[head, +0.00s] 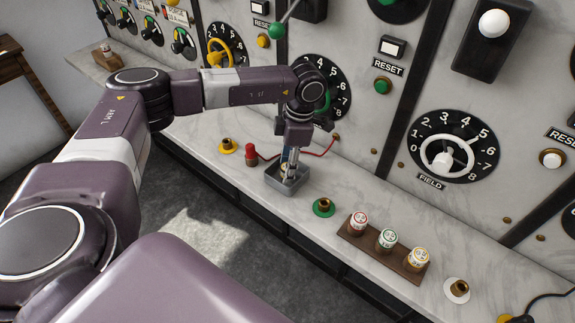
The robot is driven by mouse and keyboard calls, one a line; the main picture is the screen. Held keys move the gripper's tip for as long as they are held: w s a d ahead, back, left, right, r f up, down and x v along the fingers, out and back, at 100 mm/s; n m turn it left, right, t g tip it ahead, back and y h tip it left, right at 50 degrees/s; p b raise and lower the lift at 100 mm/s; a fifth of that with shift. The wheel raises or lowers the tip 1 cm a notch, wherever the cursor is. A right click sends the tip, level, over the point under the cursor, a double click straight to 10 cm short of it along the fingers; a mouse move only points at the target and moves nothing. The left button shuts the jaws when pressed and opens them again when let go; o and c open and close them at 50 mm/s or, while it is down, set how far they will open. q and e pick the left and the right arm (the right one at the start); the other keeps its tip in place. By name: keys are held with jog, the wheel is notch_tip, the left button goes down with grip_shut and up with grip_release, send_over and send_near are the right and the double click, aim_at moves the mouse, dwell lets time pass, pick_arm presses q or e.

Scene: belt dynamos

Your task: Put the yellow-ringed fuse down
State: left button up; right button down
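The yellow-ringed fuse (419,259) is a white cylinder standing upright at the right end of a brown wooden rack (382,257) on the marble ledge. A green-ringed fuse (387,239) and a red-ringed fuse (358,222) stand in the same rack. My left gripper (290,166) points down into a small grey open tray (284,187), left of the rack and apart from the yellow-ringed fuse. Its fingertips are small and partly hidden by the tray, so I cannot tell whether they are open or hold anything. My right gripper is not in view.
Brass sockets with yellow (227,146), green (324,207) and white (457,290) bases stand on the marble ledge (300,220). A red plug (250,155) with a red cable is left of the tray. The upright panel with dials (455,145) rises behind.

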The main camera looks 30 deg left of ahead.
pick_arm(q)
jog(key=shift+r, duration=0.15)
jog(key=shift+w+r, duration=0.1)
jog(key=shift+r, duration=0.15)
notch_tip(320, 180, up, 11)
jog(key=w+d+b, duration=0.1)
jog(key=b, duration=0.2)
jog(key=shift+d+r, duration=0.15)
jog(key=shift+r, duration=0.05)
jog(key=shift+f, duration=0.1)
